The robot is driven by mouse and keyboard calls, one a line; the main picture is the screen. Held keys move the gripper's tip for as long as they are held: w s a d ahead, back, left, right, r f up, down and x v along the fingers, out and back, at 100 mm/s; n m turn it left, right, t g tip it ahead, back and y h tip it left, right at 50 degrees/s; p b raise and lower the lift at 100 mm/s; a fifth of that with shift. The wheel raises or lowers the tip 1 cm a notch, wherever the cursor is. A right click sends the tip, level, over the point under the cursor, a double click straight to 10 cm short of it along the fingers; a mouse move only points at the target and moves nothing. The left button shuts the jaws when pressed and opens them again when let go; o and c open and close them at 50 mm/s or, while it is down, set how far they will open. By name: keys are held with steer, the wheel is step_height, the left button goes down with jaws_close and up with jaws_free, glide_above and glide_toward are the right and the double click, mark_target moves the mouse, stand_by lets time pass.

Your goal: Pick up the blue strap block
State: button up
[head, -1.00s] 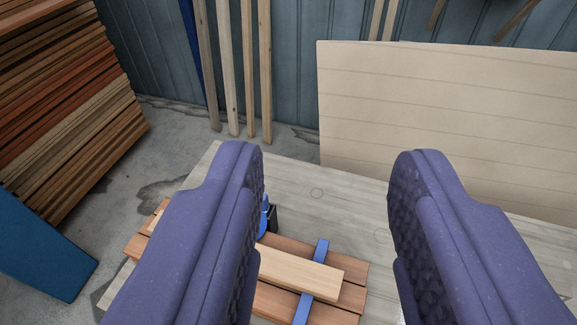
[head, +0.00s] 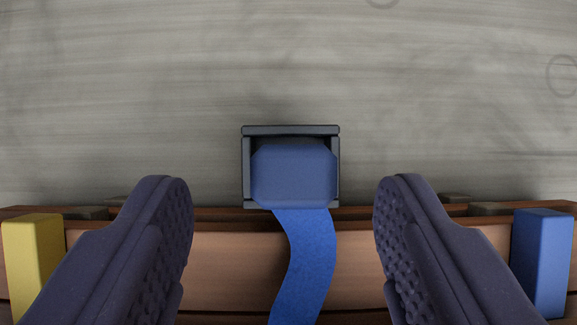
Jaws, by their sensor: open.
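The blue strap block (head: 294,174) sits in a dark, open-topped holder (head: 247,180) near the middle of the view. A blue strap (head: 308,262) runs from the block toward the bottom edge, across a reddish wooden plank. My gripper (head: 284,195) is open, with one purple finger on each side of the block and a clear gap on both sides. The fingers touch neither the block nor the holder. The lower parts of the fingers run out of view.
Reddish planks (head: 240,258) cross the lower part of the view. A yellow piece (head: 33,262) stands at the far left and a blue piece (head: 541,258) at the far right, each outside a finger. The grey wooden tabletop (head: 150,90) beyond the holder is bare.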

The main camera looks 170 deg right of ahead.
mark_target(295, 192)
steer(key=b+x, duration=0.1)
steer(key=x, duration=0.1)
steer(key=b+x, duration=0.1)
steer(key=x, duration=0.2)
steer(key=shift+s+d+f+b, duration=0.1)
steer(key=shift+s+d+b, duration=0.1)
steer(key=shift+b, duration=0.15)
steer(key=shift+r, duration=0.2)
steer(key=c, duration=1.1)
